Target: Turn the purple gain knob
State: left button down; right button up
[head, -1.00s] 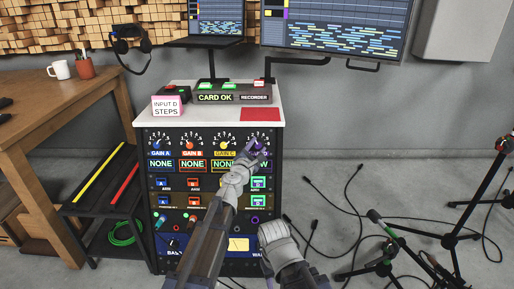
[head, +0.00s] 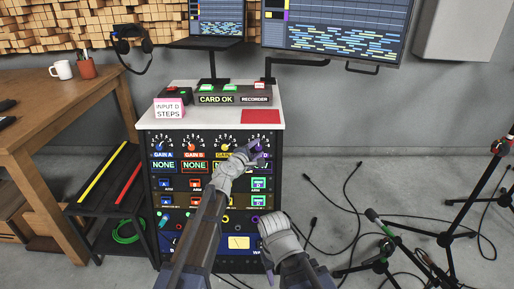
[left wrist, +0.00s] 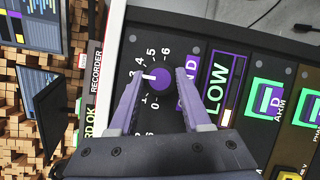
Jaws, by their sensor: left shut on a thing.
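The purple gain knob (left wrist: 160,80) is at the right end of the gain row on the panel. Its white mark points left in the left wrist view, towards the middle of the scale. My left gripper (head: 254,149) is shut on this knob, with one finger on each side of it in the left wrist view (left wrist: 159,82). The display beside it (left wrist: 218,82) reads LOW; in the head view my gripper partly covers it. My right gripper (head: 277,232) hangs low in front of the panel, apart from it, and its fingers are not clear.
An INPUT D STEPS card (head: 168,108) and a CARD OK box (head: 216,99) stand on the console top (head: 210,121). Microphone stands and cables are at the right.

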dwell(0.4)
pick_arm(q)
jog(key=shift+c, duration=1.8)
grip_release()
jog(key=shift+s, duration=0.1)
jog(key=p+v, duration=0.1)
jog(key=v, duration=0.6)
jog(key=shift+s, duration=0.3)
jog(key=shift+a, duration=0.15)
